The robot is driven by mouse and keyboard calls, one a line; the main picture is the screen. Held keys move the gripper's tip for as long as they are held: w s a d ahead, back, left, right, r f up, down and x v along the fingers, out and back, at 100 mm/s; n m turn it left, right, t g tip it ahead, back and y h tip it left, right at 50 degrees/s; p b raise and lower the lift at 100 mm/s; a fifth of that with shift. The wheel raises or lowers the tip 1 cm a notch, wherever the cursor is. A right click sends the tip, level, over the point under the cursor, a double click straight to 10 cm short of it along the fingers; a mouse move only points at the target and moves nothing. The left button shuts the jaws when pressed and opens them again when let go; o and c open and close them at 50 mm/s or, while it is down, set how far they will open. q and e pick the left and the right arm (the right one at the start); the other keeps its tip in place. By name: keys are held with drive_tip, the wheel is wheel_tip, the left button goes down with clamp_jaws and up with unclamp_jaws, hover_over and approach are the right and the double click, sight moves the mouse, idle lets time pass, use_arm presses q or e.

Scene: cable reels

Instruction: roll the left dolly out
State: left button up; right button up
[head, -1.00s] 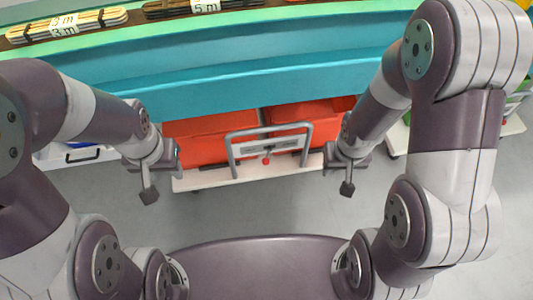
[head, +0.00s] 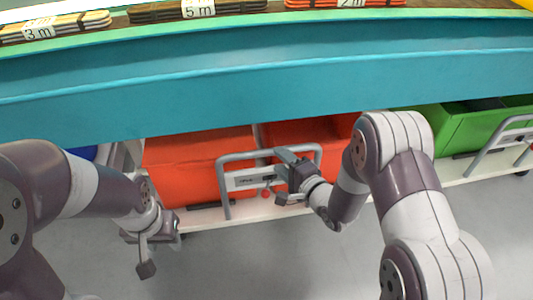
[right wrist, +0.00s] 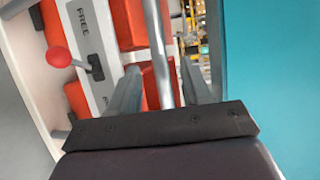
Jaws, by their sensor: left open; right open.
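A dolly with a pale deck (head: 205,217) carries red bins (head: 185,165) under the teal bench. Its grey tubular handle (head: 222,190) stands at the front around a plate with a red-knobbed lever (head: 266,193). In the right wrist view the red knob (right wrist: 59,57) sits beside a plate (right wrist: 88,45) reading FREE. My right gripper (head: 284,177) is open at the right part of the handle. In the right wrist view the handle tube (right wrist: 156,45) runs between its fingers; contact cannot be told. My left gripper (head: 160,254) is open and empty, left of the dolly and nearer me.
A dolly with green bins (head: 465,128) stands to the right, with its own handle (head: 490,145). A blue bin (head: 82,153) shows at the left, partly hidden by my arm. The teal bench (head: 270,75) overhangs the dollies. Grey floor (head: 260,260) in front is clear.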

sight(268, 151)
drive_tip(key=b+x, duration=0.1)
drive_tip(key=x, duration=0.2)
drive_tip(key=b+x, duration=0.2)
drive_tip(key=x, duration=0.2)
drive_tip(key=shift+f, duration=0.25)
drive_tip(key=shift+w+a+r, duration=0.1)
drive_tip(key=shift+w, duration=0.3)
clamp_jaws()
